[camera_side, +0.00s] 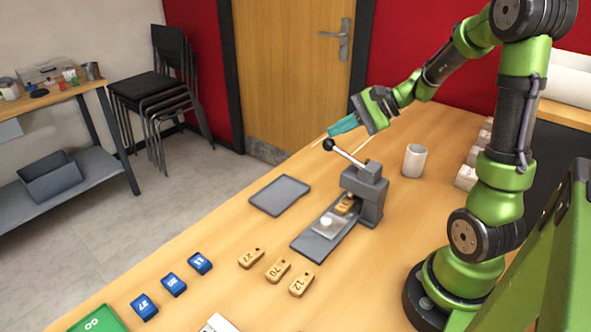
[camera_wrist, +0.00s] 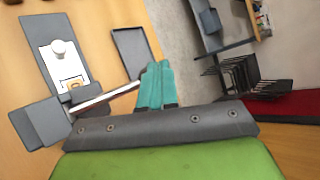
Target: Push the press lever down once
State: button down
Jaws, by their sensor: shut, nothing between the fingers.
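The grey press (camera_side: 371,194) stands on the wooden table, with its lever (camera_side: 350,156) raised and slanting up to the left to a black ball knob (camera_side: 328,144). My gripper (camera_side: 331,131) has teal fingers, shut and empty, just above the knob in the side view; I cannot tell whether they touch. In the wrist view the press (camera_wrist: 40,122) is at lower left, and the pale lever rod (camera_wrist: 106,97) runs to my fingers (camera_wrist: 158,65), which hide the knob. A wooden tag (camera_side: 344,205) lies under the press, beside a white round knob (camera_side: 326,222) on the slide plate.
A dark tray (camera_side: 280,195) lies left of the press. Wooden tags (camera_side: 277,270) and blue tags (camera_side: 173,284) lie in front, with a green pad (camera_side: 97,320) at the corner. A white cup (camera_side: 414,160) and white boxes (camera_side: 467,177) stand to the right.

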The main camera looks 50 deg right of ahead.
jog(key=shift+s+r, duration=0.1)
jog(key=shift+r, duration=0.3)
jog(key=shift+s+r, duration=0.2)
jog(key=shift+r, duration=0.6)
jog(key=shift+s+r, duration=0.2)
jog(key=shift+r, duration=0.65)
jog(key=shift+s+r, duration=0.2)
jog(key=shift+r, duration=0.6)
jog(key=shift+s+f+g+h, duration=0.2)
jog(key=shift+s+f+g, duration=0.15)
jog(key=shift+f, duration=0.2)
jog(key=shift+s+f+g+h, duration=0.2)
jog(key=shift+s+f+g, duration=0.1)
jog(key=shift+f, duration=0.25)
jog(key=s+a+r+n+h, duration=0.1)
jog(key=s+a+n+h, duration=0.1)
jog(key=s+a+n, duration=0.2)
jog(key=s+a+r+n+h, duration=0.1)
jog(key=s+a+n, duration=0.3)
jog(key=a+n, duration=0.5)
jog(key=a+g, duration=0.1)
jog(key=a, duration=0.2)
jog(key=shift+s+a+n+h, duration=0.15)
jog(key=shift+s+n+h, duration=0.05)
jog(key=shift+n+h, duration=0.2)
